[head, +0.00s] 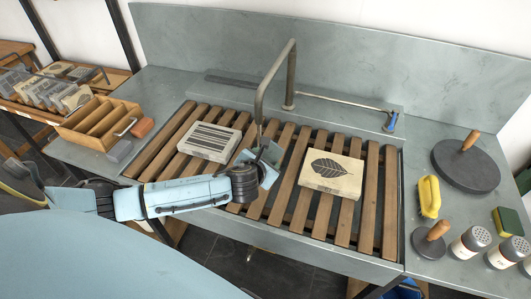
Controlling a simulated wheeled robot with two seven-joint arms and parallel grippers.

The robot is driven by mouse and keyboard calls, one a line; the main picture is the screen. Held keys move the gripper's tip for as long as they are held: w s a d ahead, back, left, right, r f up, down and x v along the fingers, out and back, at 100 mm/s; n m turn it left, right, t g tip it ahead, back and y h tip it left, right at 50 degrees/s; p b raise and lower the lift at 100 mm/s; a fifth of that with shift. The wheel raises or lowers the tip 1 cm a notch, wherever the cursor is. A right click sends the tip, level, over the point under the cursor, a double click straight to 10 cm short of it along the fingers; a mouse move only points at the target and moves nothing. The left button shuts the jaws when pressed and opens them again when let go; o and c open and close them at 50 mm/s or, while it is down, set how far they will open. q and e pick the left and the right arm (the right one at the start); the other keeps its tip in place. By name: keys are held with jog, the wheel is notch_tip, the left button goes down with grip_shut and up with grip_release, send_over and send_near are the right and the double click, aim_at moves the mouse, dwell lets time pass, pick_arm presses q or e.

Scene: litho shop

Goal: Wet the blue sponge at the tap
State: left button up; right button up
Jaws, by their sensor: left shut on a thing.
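My left gripper (264,155) is beneath the tap's spout, above the slats. It is shut on a pale blue block, the blue sponge (269,174), which shows in part around the dark fingers. The tap (292,70) is a grey bent pipe rising from the back ledge, its spout end pointing down just above the gripper. No water stream can be made out. My right gripper is out of view.
The wooden slatted rack (285,180) bears a striped stone (209,141) and a leaf-printed stone (332,172). A yellow sponge-like item (429,196), round dark levigator (466,165) and shakers (470,242) stand right. A wooden box (98,122) stands left.

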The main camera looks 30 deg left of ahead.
pick_arm(q)
jog(key=s+d+p, duration=0.3)
jog(key=s+d, duration=0.1)
jog(key=d, duration=0.1)
jog(key=shift+s, duration=0.2)
dwell(0.3)
jog(key=shift+r, duration=0.1)
dwell(1.1)
jog(key=s+d+r+p, duration=0.3)
jog(key=d+r+p, duration=0.1)
jog(key=p, duration=0.2)
jog(key=shift+s, duration=0.1)
dwell(0.5)
